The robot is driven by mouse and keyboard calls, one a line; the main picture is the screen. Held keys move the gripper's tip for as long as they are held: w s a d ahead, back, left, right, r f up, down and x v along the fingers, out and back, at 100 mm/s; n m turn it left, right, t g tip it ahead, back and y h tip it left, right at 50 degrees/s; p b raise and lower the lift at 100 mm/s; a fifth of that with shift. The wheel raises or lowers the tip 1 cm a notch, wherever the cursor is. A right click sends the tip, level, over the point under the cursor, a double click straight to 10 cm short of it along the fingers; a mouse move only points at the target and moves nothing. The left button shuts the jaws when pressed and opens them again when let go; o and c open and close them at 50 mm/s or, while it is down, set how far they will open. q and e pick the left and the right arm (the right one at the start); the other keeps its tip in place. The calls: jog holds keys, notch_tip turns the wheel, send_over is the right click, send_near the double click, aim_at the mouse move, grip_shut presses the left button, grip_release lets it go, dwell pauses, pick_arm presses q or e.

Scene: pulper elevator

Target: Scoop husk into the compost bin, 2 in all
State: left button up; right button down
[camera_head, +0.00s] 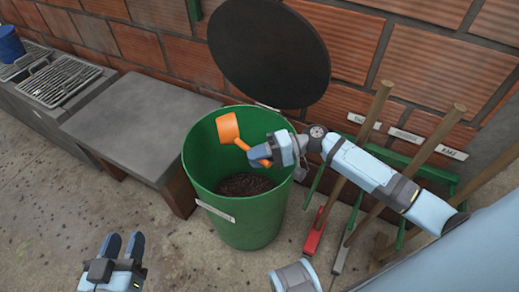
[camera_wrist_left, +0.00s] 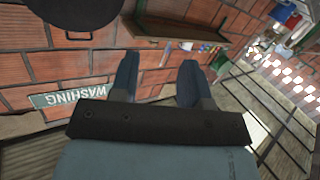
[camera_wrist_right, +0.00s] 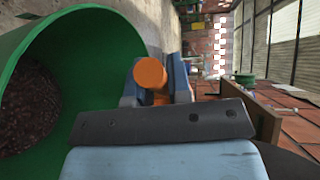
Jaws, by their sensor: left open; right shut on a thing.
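The green compost bin (camera_head: 255,232) stands in the middle of the head view with its black lid (camera_head: 270,52) raised behind it. Dark husk (camera_head: 246,184) lies in the bottom of the bin, and it also shows in the right wrist view (camera_wrist_right: 28,108). My right gripper (camera_head: 259,154) is shut on the handle of an orange scoop (camera_head: 229,128), held at the bin's mouth. In the right wrist view the orange handle (camera_wrist_right: 150,72) sits between the fingers. My left gripper (camera_head: 124,245) is open and empty, left of the bin.
A grey bench (camera_head: 140,122) stands left of the bin, with metal grates (camera_head: 62,80) and a blue container (camera_head: 10,44) beyond. Long-handled tools (camera_head: 349,150) lean in a green rack to the right. A brick wall is behind; the floor at front left is clear.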

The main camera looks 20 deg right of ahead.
pick_arm(q)
jog(key=s+a+f+g+y+p, duration=0.2)
jog(key=a+f+g+p, duration=0.1)
jog(key=f+p, duration=0.2)
notch_tip(320, 180, up, 14)
jog(key=s+a+g+y+p, duration=0.1)
jog(key=s+a+p, duration=0.1)
jog(key=p, duration=2.2)
jog(key=shift+f, duration=0.25)
pick_arm(e)
jog(key=w+a+g+h, duration=0.1)
jog(key=a+g+h, duration=0.2)
jog(key=a+h, duration=0.6)
jog(key=h, duration=0.8)
jog(key=shift+w+r+h, duration=0.15)
jog(key=shift+w+h, duration=0.15)
jog(key=shift+h, duration=0.1)
pick_arm(q)
jog(key=shift+a, duration=0.15)
pick_arm(e)
jog(key=shift+r, duration=0.1)
